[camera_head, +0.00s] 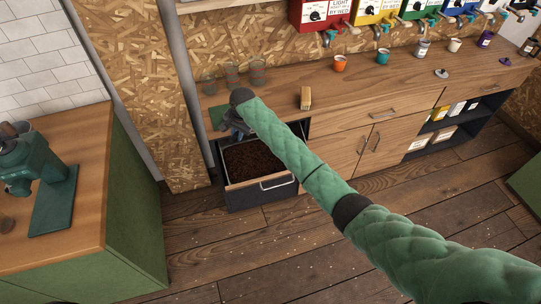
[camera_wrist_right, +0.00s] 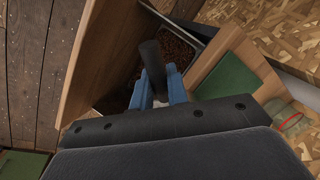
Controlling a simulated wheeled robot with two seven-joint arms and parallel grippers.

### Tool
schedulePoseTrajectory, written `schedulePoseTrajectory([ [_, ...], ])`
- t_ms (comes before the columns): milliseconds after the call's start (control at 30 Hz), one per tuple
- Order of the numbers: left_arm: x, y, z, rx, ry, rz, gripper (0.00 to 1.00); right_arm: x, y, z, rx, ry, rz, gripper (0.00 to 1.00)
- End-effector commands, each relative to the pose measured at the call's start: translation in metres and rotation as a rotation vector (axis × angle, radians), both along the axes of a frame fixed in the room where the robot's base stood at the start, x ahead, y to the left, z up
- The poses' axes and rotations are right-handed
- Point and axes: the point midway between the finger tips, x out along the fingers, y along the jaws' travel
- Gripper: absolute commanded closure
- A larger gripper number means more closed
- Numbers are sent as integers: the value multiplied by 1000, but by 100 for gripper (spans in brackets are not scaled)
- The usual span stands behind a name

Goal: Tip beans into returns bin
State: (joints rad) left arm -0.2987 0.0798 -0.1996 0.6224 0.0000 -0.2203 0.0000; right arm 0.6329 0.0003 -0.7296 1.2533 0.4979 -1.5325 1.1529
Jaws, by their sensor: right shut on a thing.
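In the right wrist view my blue fingers (camera_wrist_right: 158,92) are shut on a dark, rounded handle-like thing (camera_wrist_right: 152,62). Most of the held thing is hidden, and I cannot tell whether it holds beans. Beans in the drawer (camera_wrist_right: 176,42) show beyond it. My left gripper is not in view.
A green mat (camera_head: 216,114) lies on the counter left of the drawer. Glasses (camera_head: 231,76) stand behind it, and a small wooden block (camera_head: 305,98) stands to the right. Cups (camera_head: 339,63) line the counter farther right. A green machine (camera_head: 35,163) stands on the left cabinet.

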Motion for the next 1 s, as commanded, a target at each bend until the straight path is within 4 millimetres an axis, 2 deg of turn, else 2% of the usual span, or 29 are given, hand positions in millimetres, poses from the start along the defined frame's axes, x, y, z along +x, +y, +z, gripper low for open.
schedulePoseTrajectory([
  [400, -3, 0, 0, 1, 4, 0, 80, 14, 27, 11, -220, 112, -1, 100],
  [667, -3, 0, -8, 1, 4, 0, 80, 19, 36, 1, -315, 161, -3, 100],
  [1000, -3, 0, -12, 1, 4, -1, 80, 22, 41, -1, -371, 188, -4, 100],
])
